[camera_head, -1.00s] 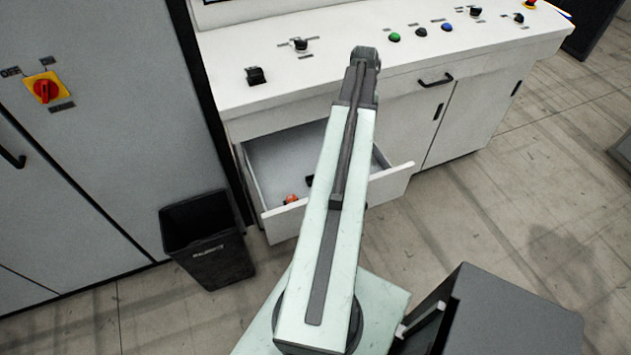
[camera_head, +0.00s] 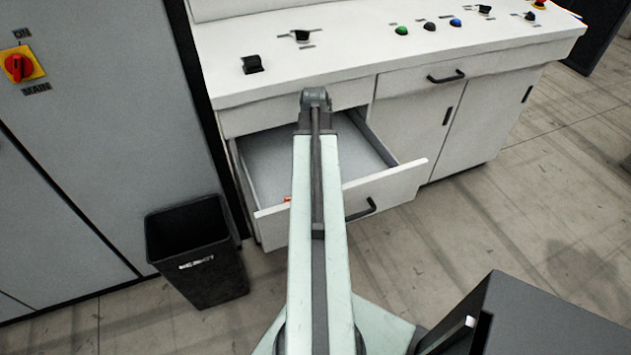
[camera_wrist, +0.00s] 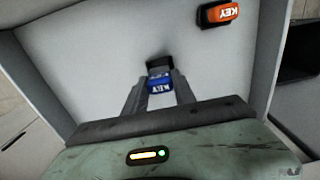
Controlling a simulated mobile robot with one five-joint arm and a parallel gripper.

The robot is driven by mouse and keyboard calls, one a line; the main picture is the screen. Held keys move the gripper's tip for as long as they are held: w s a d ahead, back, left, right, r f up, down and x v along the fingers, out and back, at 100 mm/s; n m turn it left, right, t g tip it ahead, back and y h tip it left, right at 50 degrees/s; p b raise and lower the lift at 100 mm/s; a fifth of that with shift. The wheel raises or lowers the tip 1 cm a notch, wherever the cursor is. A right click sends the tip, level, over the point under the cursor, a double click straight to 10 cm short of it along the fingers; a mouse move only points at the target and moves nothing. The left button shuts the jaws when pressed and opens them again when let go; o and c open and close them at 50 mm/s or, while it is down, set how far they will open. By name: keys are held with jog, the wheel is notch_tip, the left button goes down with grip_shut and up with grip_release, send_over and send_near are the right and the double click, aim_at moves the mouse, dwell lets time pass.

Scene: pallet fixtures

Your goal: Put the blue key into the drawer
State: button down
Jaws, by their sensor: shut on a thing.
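The drawer (camera_head: 345,194) is pulled open under the white console, with its pale inside showing. In the wrist view, the drawer's floor (camera_wrist: 110,52) fills most of the picture. My gripper (camera_wrist: 160,88) is shut on the blue key (camera_wrist: 161,83), which has white "KEY" lettering and lies between the two fingers. The key is over the drawer's inside; I cannot tell whether it touches the floor. A dark piece shows just beyond the key. In the head view my arm hides the gripper and the blue key.
An orange key (camera_wrist: 218,14) lies in the drawer near a side wall; a bit of it shows in the head view (camera_head: 287,199). A black bin (camera_head: 197,252) stands left of the drawer. The console top (camera_head: 330,60) carries switches and buttons. A grey cabinet (camera_head: 85,130) stands at left.

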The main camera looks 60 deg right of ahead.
jog(key=shift+f, duration=0.3)
notch_tip(320, 180, down, 4)
jog(key=b, duration=0.3)
jog(key=shift+b, duration=0.4)
jog(key=shift+r, duration=0.25)
jog(key=shift+f, duration=0.2)
jog(key=c, duration=1)
grip_release()
notch_tip(320, 180, up, 13)
jog(key=p, duration=1.2)
jog(key=shift+f+p, duration=0.15)
jog(key=shift+p, duration=0.25)
jog(key=shift+f, duration=0.15)
